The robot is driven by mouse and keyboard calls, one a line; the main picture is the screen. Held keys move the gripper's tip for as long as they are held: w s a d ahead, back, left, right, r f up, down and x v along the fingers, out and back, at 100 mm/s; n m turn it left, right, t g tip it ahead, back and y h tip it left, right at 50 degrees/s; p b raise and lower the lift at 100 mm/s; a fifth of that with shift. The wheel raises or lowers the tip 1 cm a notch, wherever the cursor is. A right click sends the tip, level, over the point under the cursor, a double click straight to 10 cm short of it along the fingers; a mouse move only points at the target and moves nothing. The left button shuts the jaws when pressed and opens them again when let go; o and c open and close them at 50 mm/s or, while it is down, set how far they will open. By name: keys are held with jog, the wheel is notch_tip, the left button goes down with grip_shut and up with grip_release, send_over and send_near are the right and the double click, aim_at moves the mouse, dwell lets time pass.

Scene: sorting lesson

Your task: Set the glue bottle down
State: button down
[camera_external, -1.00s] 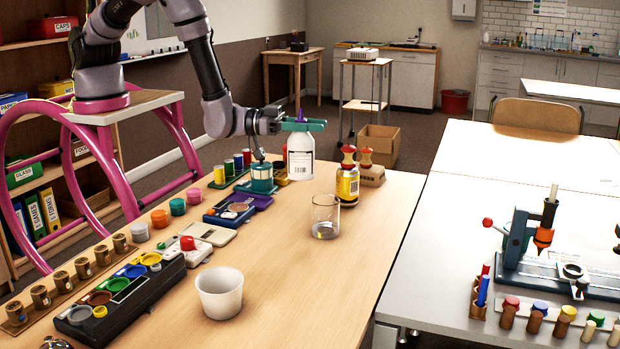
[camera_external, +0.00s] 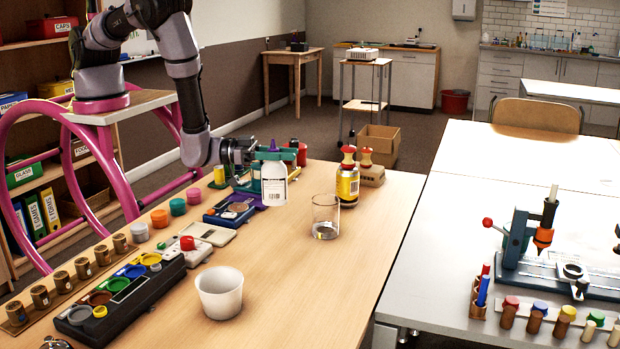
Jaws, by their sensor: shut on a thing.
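The glue bottle (camera_external: 274,186) is white with a printed label and a purple nozzle. It is upright over the left part of the wooden table (camera_external: 292,268). My gripper (camera_external: 274,155) is shut on it near its top, reaching in from the left with teal fingers. The bottle's base is at or just above the tabletop; I cannot tell whether it touches.
A glass beaker (camera_external: 326,216) stands to the right of the bottle, with a yellow-labelled bottle (camera_external: 347,186) behind it. A blue scale-like device (camera_external: 229,213) is close on the left. A white cup (camera_external: 219,292) is nearer the camera. The table's front right is clear.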

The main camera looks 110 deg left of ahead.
aim_at(285, 175)
jog(key=shift+f, duration=2.95)
jog(key=c, duration=0.5)
grip_release()
jog(key=shift+c, duration=0.2)
jog(key=shift+r, duration=0.1)
